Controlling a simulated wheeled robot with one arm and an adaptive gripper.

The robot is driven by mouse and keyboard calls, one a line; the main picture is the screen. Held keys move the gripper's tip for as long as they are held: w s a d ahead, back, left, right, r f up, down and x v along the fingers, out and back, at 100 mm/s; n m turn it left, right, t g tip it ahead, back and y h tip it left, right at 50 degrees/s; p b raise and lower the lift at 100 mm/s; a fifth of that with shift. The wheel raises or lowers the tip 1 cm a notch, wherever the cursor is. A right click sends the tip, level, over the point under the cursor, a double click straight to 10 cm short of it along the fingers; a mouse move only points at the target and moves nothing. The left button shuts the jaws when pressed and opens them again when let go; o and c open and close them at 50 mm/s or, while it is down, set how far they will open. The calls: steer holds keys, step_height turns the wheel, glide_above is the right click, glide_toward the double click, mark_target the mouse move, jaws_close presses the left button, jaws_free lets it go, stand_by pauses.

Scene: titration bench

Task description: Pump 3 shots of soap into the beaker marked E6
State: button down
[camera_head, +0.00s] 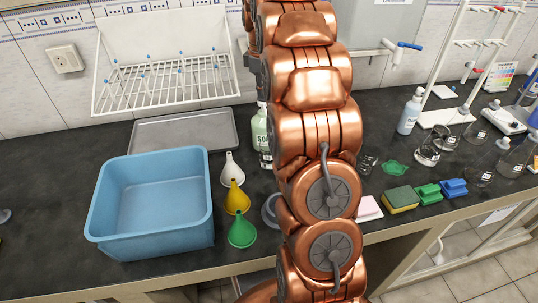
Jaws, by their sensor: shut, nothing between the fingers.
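A pale green soap bottle (259,128) stands on the dark bench just left of my copper arm. Its label is partly cut off by the arm, and its pump top is hard to make out. A piece of clear glassware (265,160) shows at the bottle's foot, partly behind the arm. A small glass vessel (367,162) stands right of the arm. I cannot read an E6 mark on any glass. My gripper does not show; my arm fills the middle of the picture and hides what is behind it.
A blue tub (150,236) and white, yellow and green funnels (236,197) stand at the left. A metal tray (183,133) lies behind. A sponge (400,200), brushes (452,188), a wash bottle (410,113) and several flasks (428,150) occupy the right.

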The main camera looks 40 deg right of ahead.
steer(key=shift+f+b, duration=0.35)
steer(key=shift+f, duration=0.4)
steer(key=shift+r, duration=0.1)
steer(key=shift+r+p, duration=0.6)
steer(key=shift+r, duration=1.05)
steer(key=shift+f, duration=0.25)
steer(key=shift+f+b, duration=0.75)
steer(key=shift+f, duration=0.7)
steer(key=shift+r, duration=0.1)
steer(key=shift+r+p, duration=0.6)
steer(key=shift+r, duration=1)
